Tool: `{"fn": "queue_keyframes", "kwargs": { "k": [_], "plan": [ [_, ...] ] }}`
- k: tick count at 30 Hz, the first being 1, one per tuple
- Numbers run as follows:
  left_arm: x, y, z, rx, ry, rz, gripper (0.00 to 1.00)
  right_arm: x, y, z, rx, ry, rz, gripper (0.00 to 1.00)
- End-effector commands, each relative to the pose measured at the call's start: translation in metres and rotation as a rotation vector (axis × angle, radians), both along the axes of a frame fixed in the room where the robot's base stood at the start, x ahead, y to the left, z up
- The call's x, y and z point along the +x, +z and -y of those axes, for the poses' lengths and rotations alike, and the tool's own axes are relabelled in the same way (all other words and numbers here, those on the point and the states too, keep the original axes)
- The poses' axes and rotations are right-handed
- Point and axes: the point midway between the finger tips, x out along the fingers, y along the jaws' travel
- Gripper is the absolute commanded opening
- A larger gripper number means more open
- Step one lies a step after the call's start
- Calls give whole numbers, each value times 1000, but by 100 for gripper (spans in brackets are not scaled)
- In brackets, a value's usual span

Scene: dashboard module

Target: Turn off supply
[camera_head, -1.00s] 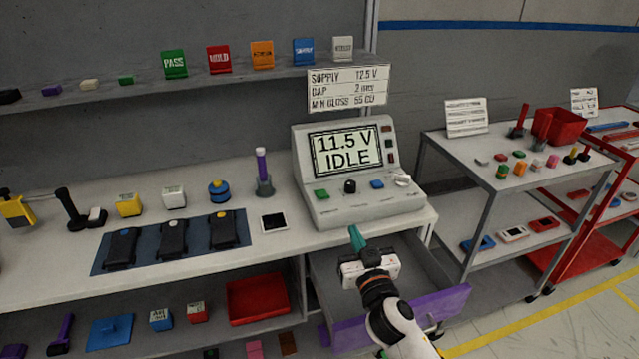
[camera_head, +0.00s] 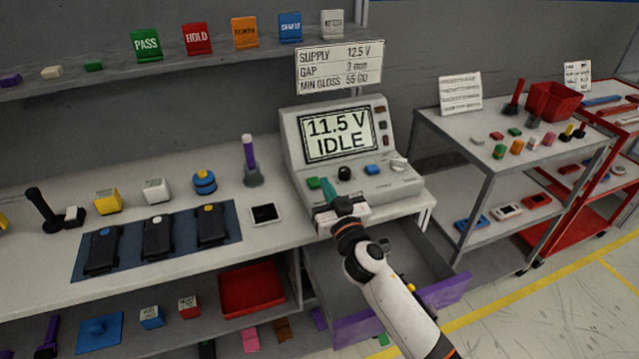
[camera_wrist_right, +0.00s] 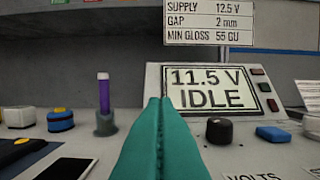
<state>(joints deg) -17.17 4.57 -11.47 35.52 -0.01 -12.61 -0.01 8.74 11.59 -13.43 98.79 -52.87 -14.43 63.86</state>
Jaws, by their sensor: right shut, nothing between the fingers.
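The grey supply unit (camera_head: 290,130) stands on the bench, and its screen (camera_head: 338,135) reads "11.5 V IDLE". Its sloped front carries a green button (camera_head: 314,183), a black knob (camera_head: 344,173), a blue button (camera_head: 373,170) and a white switch (camera_head: 399,165). My right gripper (camera_head: 326,185) is shut and empty, its teal fingertips just right of the green button in the head view. I cannot tell whether they touch the panel. In the right wrist view the teal fingers (camera_wrist_right: 160,105) hide the green button; the black knob (camera_wrist_right: 219,130) shows to their right. My left gripper is out of view.
A sign (camera_head: 339,67) above the unit lists supply 12.5 V. A purple-handled tool (camera_head: 250,160) in a holder and a small dark-screened device (camera_head: 265,213) stand left of the unit. An open drawer (camera_head: 440,292) juts out below my right arm.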

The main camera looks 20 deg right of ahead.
Motion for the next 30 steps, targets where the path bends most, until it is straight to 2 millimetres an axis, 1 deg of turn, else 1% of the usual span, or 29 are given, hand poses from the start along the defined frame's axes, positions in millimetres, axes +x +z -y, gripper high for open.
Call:
{"fn": "queue_keyframes", "kwargs": {
  "k": [1,3,8,9,10,15,19,30],
  "plan": [
    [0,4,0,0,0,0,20,13,5,-1,-2,1,2,0],
    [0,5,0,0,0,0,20,28,7,-1,-1,1,2,0],
    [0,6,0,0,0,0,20,61,11,-2,0,0,1,0],
    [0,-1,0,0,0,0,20,58,-4,-3,1,1,-4,0],
    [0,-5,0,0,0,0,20,56,-10,-3,1,0,-4,0],
    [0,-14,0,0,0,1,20,52,-27,-2,2,1,-1,0],
    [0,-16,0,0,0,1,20,51,-31,-2,1,0,-1,0],
    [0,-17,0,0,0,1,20,50,-33,-2,1,0,-1,0]
  ]
}}
